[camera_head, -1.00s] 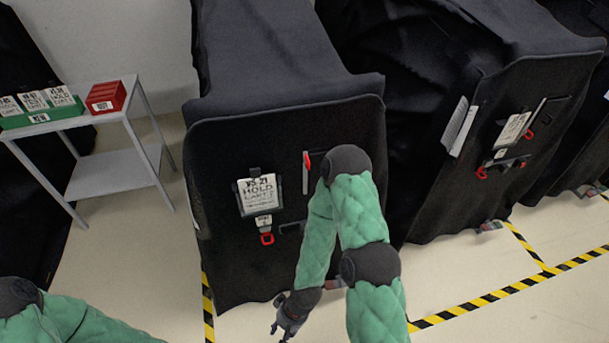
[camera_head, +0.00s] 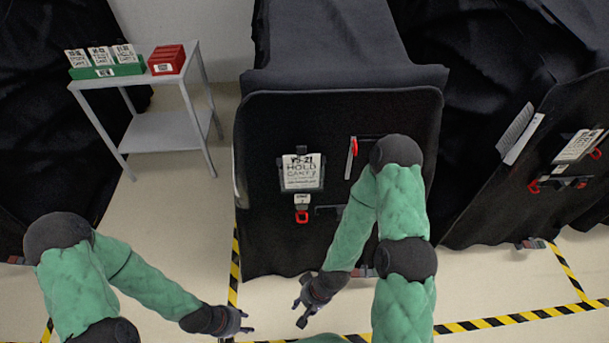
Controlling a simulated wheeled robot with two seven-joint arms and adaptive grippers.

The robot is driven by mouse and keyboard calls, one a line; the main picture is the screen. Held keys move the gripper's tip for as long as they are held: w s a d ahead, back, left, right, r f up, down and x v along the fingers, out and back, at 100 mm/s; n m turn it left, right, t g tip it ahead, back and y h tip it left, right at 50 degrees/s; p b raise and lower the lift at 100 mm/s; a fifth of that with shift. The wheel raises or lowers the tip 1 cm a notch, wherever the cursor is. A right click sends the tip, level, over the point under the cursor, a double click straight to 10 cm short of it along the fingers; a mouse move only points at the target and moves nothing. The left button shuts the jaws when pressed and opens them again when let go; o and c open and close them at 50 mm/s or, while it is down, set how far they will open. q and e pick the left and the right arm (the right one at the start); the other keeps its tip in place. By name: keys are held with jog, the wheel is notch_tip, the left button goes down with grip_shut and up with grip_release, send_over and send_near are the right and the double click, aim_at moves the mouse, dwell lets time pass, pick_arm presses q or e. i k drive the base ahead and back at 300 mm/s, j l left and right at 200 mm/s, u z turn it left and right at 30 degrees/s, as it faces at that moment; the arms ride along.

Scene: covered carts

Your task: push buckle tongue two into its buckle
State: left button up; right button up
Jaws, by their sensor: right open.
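The covered cart (camera_head: 338,110) in front of me has a black front panel. A red buckle piece (camera_head: 302,217) hangs below a small white label, under the large hold card (camera_head: 301,172). A second red piece (camera_head: 354,146) sits at the top of a grey strip (camera_head: 349,165) further right. I cannot tell which piece is tongue two; my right arm hides part of the panel. My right gripper (camera_head: 302,306) is open and empty, low in front of the cart. My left gripper (camera_head: 247,322) is open and empty, just left of it. Neither touches the panel.
A grey side table (camera_head: 145,82) at the left holds a green card tray (camera_head: 107,72) and a red box (camera_head: 167,60). Another covered cart (camera_head: 500,160) stands at the right. Yellow-black tape (camera_head: 510,317) marks the floor. Floor between table and cart is clear.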

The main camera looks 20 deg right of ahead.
aim_at(337, 211)
jog(key=z, duration=1.3)
